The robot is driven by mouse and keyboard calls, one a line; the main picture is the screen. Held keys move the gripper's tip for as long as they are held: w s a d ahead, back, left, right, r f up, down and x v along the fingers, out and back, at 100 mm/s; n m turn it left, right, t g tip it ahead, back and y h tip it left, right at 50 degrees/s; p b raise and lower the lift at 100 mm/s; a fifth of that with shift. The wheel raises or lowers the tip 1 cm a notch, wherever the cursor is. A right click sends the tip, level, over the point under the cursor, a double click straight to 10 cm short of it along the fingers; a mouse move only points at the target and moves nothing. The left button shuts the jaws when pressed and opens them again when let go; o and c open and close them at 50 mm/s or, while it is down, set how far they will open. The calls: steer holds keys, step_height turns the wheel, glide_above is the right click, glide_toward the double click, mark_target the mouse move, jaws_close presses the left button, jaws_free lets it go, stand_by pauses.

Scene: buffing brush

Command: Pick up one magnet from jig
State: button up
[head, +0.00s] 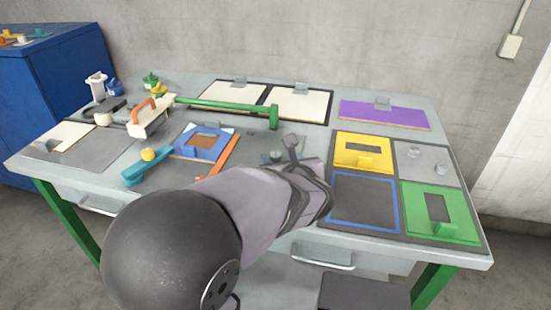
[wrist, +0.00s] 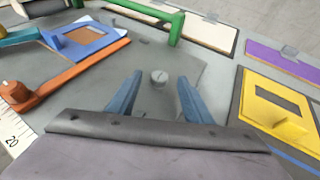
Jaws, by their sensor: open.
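A small grey round piece (wrist: 158,77), which looks like a magnet, stands on a flat grey plate (wrist: 190,68) in the wrist view. My gripper (wrist: 160,78) is open, with its two blue fingers apart on either side of the line to this piece. The fingers hold nothing. I cannot tell from this view whether the tips are level with the piece or above it. In the head view my arm covers much of this area.
A yellow framed plate (head: 362,151) and a green one (head: 438,210) lie to the right. A blue frame (head: 203,142) and an orange bar (wrist: 70,72) lie to the left. A long green handle (head: 230,107) crosses behind. A purple board (head: 384,114) lies at the back right.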

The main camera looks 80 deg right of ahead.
steer(key=shift+x, duration=1.2)
steer(key=shift+c, duration=0.7)
steer(key=c, duration=1)
step_height(320, 180, up, 10)
steer(key=p, duration=0.3)
steer(key=shift+p, duration=0.4)
